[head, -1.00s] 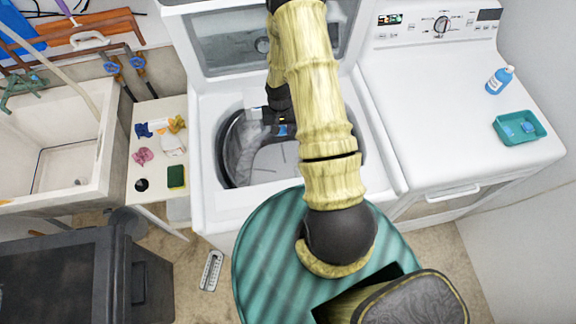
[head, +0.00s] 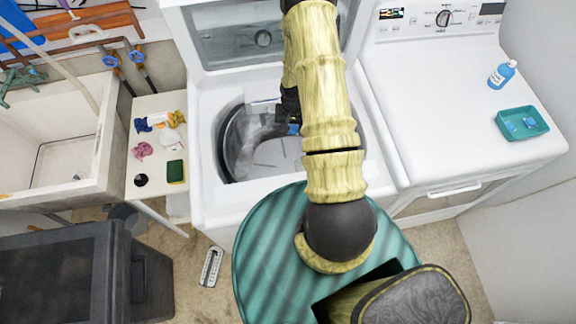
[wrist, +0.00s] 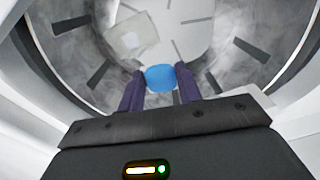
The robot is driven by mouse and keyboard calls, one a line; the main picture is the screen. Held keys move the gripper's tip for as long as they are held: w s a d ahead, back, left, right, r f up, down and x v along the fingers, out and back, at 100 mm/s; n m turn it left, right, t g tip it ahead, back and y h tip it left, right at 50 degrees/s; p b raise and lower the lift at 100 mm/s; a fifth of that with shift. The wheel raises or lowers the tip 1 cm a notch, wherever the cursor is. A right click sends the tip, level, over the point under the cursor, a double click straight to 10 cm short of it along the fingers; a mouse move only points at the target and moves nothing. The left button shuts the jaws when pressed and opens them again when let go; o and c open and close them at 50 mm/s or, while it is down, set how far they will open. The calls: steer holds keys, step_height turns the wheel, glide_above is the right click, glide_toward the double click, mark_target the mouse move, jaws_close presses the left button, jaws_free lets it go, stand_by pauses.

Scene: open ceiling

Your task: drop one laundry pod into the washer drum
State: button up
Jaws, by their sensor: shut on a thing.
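The white top-load washer stands open in the middle of the head view, with its grey metal drum (head: 235,140) showing below the raised lid. The drum (wrist: 225,50) fills the top of the wrist view. My gripper (wrist: 160,82) is shut on a blue laundry pod (wrist: 160,75), held between the two dark fingertips over the drum opening. In the head view the pod (head: 294,129) is a small blue spot by my gripper (head: 293,124), partly hidden by my arm. Blue pods (head: 528,122) lie in a teal tray (head: 504,131) on the right-hand machine.
A blue bottle (head: 502,74) stands behind the tray on the white machine (head: 425,95). A pale squarish patch (wrist: 130,35) shows inside the drum. A small table (head: 145,190) with cloths and a sponge stands left, beside a sink (head: 70,165). A dark bin (head: 75,280) is at lower left.

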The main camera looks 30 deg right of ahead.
steer(key=shift+f+b, duration=0.35)
steer(key=shift+f, duration=0.65)
steer(key=o, duration=1)
steer(key=shift+w, duration=0.1)
steer(key=shift+o, duration=0.2)
steer(key=shift+a+r, duration=0.1)
step_height(320, 180, up, 17)
steer(key=b, duration=0.4)
steer(key=shift+r, duration=0.15)
